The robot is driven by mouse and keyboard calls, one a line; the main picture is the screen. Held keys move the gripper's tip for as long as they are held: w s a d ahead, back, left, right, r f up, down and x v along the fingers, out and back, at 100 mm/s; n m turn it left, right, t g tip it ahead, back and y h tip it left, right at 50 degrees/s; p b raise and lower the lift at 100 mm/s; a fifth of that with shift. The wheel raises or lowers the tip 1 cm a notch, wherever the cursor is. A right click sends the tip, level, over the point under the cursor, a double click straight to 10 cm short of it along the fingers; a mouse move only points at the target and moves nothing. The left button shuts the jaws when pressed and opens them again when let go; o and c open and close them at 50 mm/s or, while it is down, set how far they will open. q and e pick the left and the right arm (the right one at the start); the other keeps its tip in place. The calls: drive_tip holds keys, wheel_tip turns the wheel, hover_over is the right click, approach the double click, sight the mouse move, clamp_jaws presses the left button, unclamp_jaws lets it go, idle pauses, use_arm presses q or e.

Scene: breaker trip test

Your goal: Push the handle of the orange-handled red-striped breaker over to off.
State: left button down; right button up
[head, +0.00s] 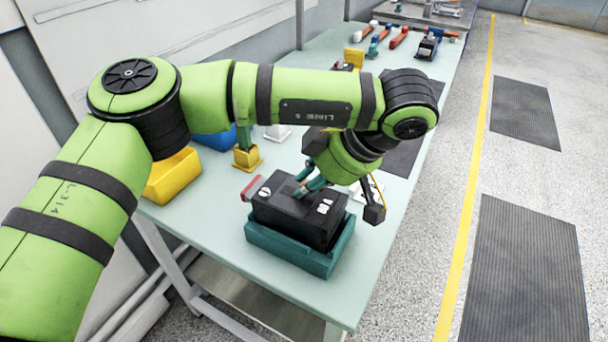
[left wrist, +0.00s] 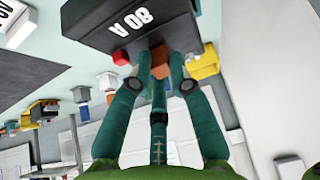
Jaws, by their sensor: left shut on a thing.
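The black breaker (head: 300,218) sits in a teal holder (head: 287,252) near the front of the bench. A red bar (head: 251,187) shows by its left end. In the left wrist view the breaker body (left wrist: 128,24) carries upside-down white "80 A" lettering. Its orange handle (left wrist: 159,56) shows between the fingertips. My left gripper (head: 308,183) reaches down to the breaker's top, and its teal fingers are closed on the orange handle. The fingers and arm hide the handle in the head view. No red stripe on the body can be made out. My right gripper is not in view.
A yellow bin (head: 172,178), a blue bin (head: 215,141) and a yellow-based part (head: 247,159) stand left of and behind the breaker. Several coloured parts lie at the bench's far end. The bench's right edge borders open floor with a yellow line (head: 465,225).

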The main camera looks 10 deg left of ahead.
use_arm(q)
drive_tip(key=shift+d+f+y, duration=0.1)
drive_tip(key=shift+d+y, duration=0.1)
drive_tip(key=shift+y, duration=0.2)
drive_tip(key=shift+s, duration=0.1)
drive_tip(key=c, duration=1.2)
unclamp_jaws()
